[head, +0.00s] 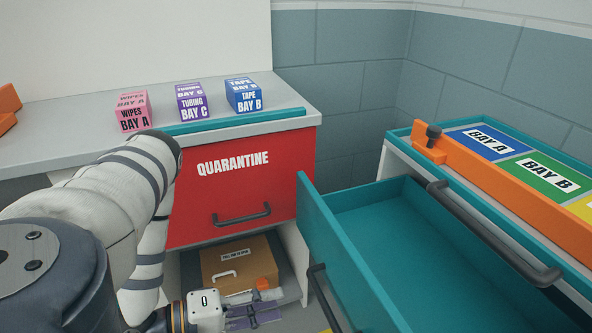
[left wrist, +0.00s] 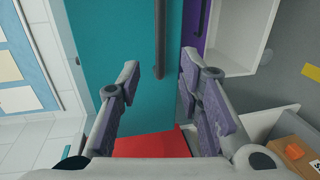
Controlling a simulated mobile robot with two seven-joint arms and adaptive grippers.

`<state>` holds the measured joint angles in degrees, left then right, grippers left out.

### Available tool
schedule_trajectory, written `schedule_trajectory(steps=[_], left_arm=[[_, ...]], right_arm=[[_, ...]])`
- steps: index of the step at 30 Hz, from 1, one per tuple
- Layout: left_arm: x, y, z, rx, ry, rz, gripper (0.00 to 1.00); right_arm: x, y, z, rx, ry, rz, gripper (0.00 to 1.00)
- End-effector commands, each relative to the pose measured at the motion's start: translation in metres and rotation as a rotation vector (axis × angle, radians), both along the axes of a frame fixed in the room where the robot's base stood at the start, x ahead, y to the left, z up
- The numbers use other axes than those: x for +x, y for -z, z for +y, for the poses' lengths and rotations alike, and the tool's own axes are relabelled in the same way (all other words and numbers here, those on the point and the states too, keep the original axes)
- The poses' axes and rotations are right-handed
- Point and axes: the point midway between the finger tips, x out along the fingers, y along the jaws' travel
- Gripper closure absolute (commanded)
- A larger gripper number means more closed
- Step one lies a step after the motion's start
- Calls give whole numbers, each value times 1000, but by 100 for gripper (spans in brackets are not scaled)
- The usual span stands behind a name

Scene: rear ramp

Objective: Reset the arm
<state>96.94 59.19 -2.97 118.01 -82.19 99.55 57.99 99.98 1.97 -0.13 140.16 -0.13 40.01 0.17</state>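My left arm comes in from the left in the head view and bends down. My left gripper (head: 252,315) is low in front of the cabinet, partly cut off by the lower edge. In the left wrist view my left gripper (left wrist: 160,72) has its two purple-padded fingers spread, with nothing held between them. A teal drawer front (left wrist: 118,32) with a dark bar handle (left wrist: 160,38) lies ahead of the fingers; the gap to it is hard to judge. The right gripper is not in view.
An empty teal drawer (head: 395,235) stands open right of my gripper. The red QUARANTINE drawer (head: 235,185) is shut. A brown box (head: 238,262) sits below it. Pink (head: 133,112), purple (head: 192,102) and blue (head: 244,95) boxes stand on the counter. An orange bar (head: 500,195) lines the bay tray.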

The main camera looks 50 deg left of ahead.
Motion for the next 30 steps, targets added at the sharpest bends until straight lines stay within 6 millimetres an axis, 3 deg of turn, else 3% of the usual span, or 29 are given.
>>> schedule_trajectory(steps=[5,17,20,22,24,26,30], left_arm=[[-11,-3,4,0,0,0,67],[-9,-1,1,11,7,8,67],[0,20,-25,130,75,107,67],[-2,46,-58,303,195,251,67],[-24,71,-89,507,375,424,67],[-58,82,-106,673,552,569,67],[-143,74,-108,956,931,850,67]], right_arm=[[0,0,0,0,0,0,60],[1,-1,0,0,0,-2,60],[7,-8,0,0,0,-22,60],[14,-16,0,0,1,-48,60],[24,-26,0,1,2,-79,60],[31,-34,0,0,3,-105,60],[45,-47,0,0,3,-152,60]])
